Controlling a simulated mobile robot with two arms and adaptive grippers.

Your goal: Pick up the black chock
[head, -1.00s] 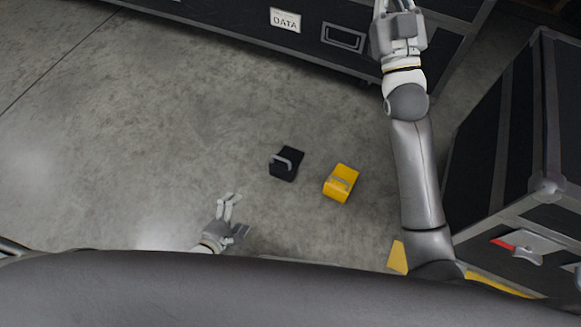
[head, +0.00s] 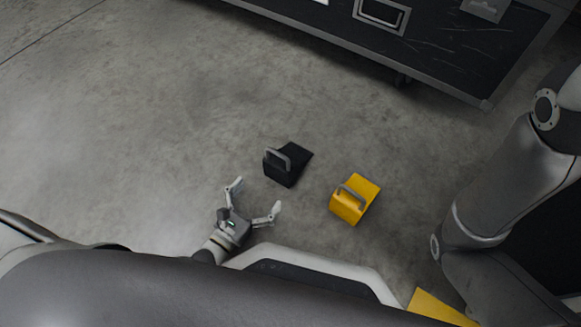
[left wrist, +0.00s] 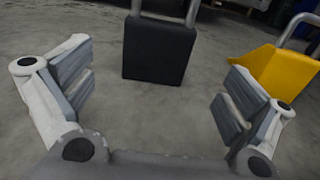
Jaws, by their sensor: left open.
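The black chock (head: 291,165) is a dark wedge with a grey handle, lying on the concrete floor in the middle of the head view. My left gripper (head: 254,201) is open and empty, below and to the left of the chock, with its fingers spread toward it. In the left wrist view the black chock (left wrist: 158,52) stands ahead, between and beyond the open fingers of my left gripper (left wrist: 158,98). The fingers do not touch it. My right arm shows at the right of the head view, but its gripper is out of the picture.
A yellow chock (head: 354,199) with a grey handle lies just right of the black one; it also shows in the left wrist view (left wrist: 272,70). A black case (head: 440,50) with metal edges stands at the back. The floor on the left is clear.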

